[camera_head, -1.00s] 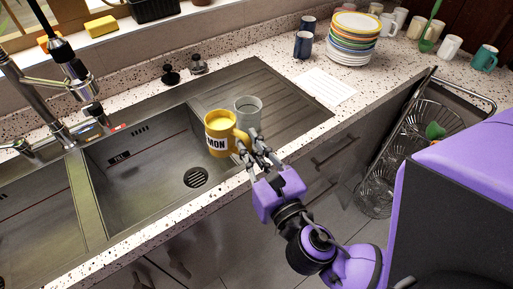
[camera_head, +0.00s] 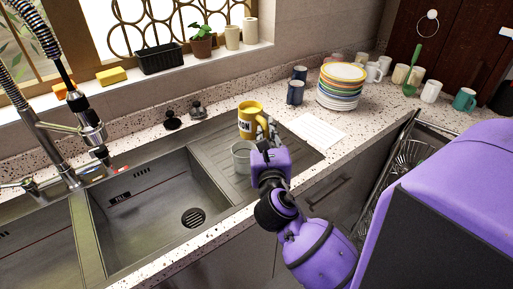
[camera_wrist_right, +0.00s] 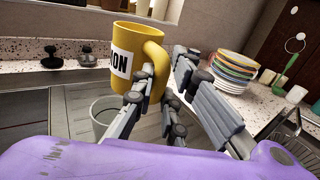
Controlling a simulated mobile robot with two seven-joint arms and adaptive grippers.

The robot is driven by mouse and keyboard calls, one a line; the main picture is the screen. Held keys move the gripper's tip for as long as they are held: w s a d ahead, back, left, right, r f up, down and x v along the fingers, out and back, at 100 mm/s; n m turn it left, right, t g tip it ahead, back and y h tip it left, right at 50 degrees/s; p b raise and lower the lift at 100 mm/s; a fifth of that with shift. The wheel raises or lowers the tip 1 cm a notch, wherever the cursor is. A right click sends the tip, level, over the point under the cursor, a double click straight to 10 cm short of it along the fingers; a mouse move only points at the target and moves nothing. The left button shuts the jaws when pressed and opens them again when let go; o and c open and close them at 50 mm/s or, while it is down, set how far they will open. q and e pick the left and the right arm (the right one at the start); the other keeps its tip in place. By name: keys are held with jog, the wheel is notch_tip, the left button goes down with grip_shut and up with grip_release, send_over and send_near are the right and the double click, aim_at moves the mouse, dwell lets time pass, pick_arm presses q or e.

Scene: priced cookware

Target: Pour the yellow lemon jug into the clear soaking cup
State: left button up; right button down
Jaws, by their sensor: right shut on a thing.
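The yellow lemon jug (camera_head: 250,122) is held up over the ribbed drainboard, roughly upright. It also shows in the right wrist view (camera_wrist_right: 126,62), with part of its dark lettering on a white label. My right gripper (camera_head: 267,132) is shut on its handle; its fingers (camera_wrist_right: 163,72) show around the handle in the wrist view. The clear soaking cup (camera_head: 241,158) stands upright on the drainboard, nearer the front and below the jug. In the wrist view the cup (camera_wrist_right: 101,112) is partly hidden by the fingers and my purple wrist. My left gripper is not in view.
The sink basin (camera_head: 160,205) lies left of the cup, with a tall tap (camera_head: 50,150) beyond it. A planter (camera_head: 160,58) stands on the sill.

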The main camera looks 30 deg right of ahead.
pick_arm(q)
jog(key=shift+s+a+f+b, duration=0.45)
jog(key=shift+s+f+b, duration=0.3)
jog(key=shift+b, duration=0.15)
pick_arm(e)
jog(key=f+n+t, duration=0.1)
jog(key=n, duration=0.1)
jog(key=d+n+t, duration=0.1)
jog(key=n, duration=0.1)
jog(key=d+f+n+t, duration=0.1)
jog(key=n, duration=0.1)
jog(key=shift+f, duration=0.3)
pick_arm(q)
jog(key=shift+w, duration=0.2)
pick_arm(e)
jog(key=shift+r, duration=0.1)
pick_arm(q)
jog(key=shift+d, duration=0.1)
